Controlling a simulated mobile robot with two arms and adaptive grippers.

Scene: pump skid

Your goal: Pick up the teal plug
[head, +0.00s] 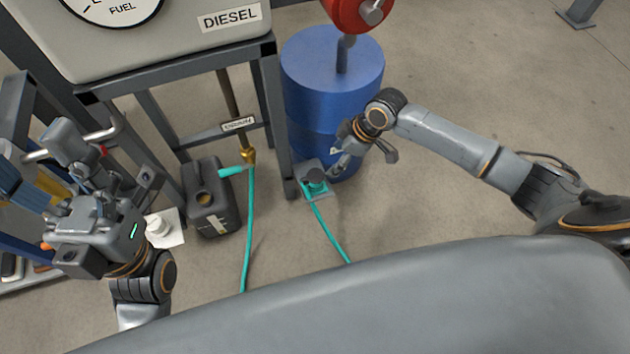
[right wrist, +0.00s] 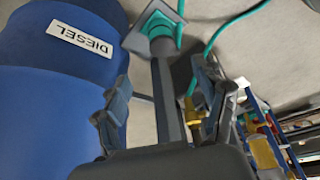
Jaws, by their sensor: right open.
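The teal plug (head: 316,188) sits at a small grey square plate (head: 326,194) on the floor, beside the foot of the blue drum, with a dark round top. In the right wrist view the teal piece (right wrist: 157,22) shows at the top, and a grey shaft runs from it down between the fingers; I cannot tell what the shaft belongs to. My right gripper (head: 362,158) is open, just right of and above the plug in the head view; its spread fingers (right wrist: 165,100) show in the wrist view. My left gripper (head: 115,167) is at far left, fingers apart, away from the plug.
The blue drum (head: 330,75) stands close behind the plug. Left are a tank frame leg (head: 279,120), a black can (head: 211,205) and a brass fitting (head: 248,156). Teal hoses (head: 331,236) cross the floor. Open floor (head: 480,90) lies to the right.

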